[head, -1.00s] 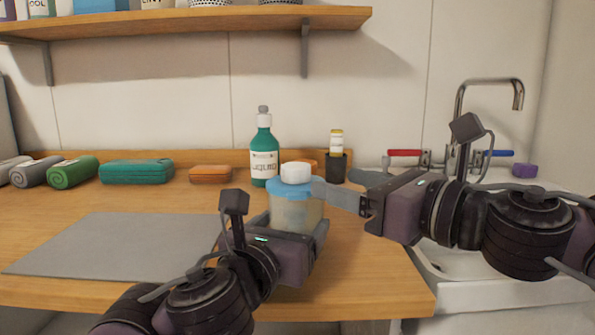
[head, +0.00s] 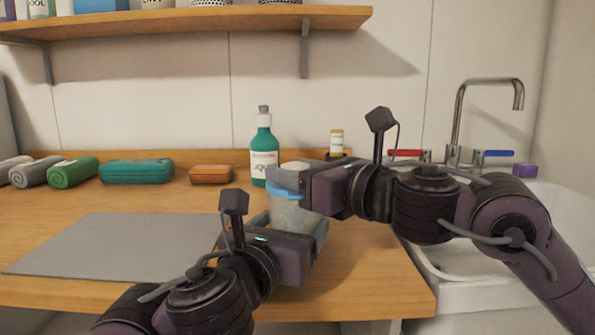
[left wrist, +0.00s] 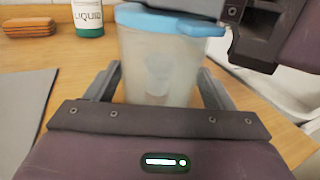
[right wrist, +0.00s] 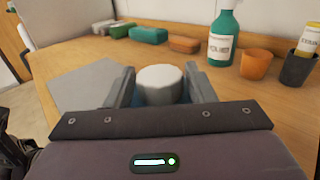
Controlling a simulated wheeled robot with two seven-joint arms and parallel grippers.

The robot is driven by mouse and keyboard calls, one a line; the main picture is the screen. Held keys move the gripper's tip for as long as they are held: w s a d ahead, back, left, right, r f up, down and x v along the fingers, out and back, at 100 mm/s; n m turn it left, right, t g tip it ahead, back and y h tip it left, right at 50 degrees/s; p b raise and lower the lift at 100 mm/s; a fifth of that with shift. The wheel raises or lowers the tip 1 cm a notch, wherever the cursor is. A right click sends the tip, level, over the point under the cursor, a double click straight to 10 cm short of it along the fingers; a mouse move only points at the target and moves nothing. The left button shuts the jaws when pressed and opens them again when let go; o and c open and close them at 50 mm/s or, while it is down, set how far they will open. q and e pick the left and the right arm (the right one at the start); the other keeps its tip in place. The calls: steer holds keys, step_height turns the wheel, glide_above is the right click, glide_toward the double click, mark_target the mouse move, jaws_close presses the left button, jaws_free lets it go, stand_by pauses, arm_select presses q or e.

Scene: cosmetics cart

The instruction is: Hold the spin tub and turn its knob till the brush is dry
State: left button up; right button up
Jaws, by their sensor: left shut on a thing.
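The spin tub (left wrist: 158,65) has a cloudy clear body and a blue lid (left wrist: 172,20). It stands upright at the counter's front; it also shows in the head view (head: 292,215). A pale, blurred shape shows inside; I cannot tell if it is the brush. My left gripper (left wrist: 157,88) is shut on the tub's body from the front, a finger on each side. The white knob (right wrist: 160,84) tops the lid. My right gripper (right wrist: 161,72) has its fingers on either side of the knob and looks open, with little gap. In the head view it partly covers the lid and knob.
A green liquid bottle (head: 264,150) stands behind the tub. An orange cup (right wrist: 257,64) and a dark cup with a yellow-capped bottle (right wrist: 298,68) are beside it. A grey mat (head: 115,243) lies left. The sink (head: 450,262) is right.

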steer(key=c, duration=0.7)
steer(key=shift+n+g+y, duration=0.3)
steer(key=shift+g, duration=0.1)
steer(key=n+g+y, duration=0.1)
steer(key=n+g, duration=0.1)
steer(key=g, duration=0.1)
steer(key=n+g+y, duration=0.2)
steer(key=g, duration=0.1)
steer(key=shift+w, duration=0.15)
steer(key=shift+n+g+y, duration=0.7)
steer(key=shift+n+g, duration=1.4)
steer(key=shift+g, duration=1.1)
steer(key=o, duration=1)
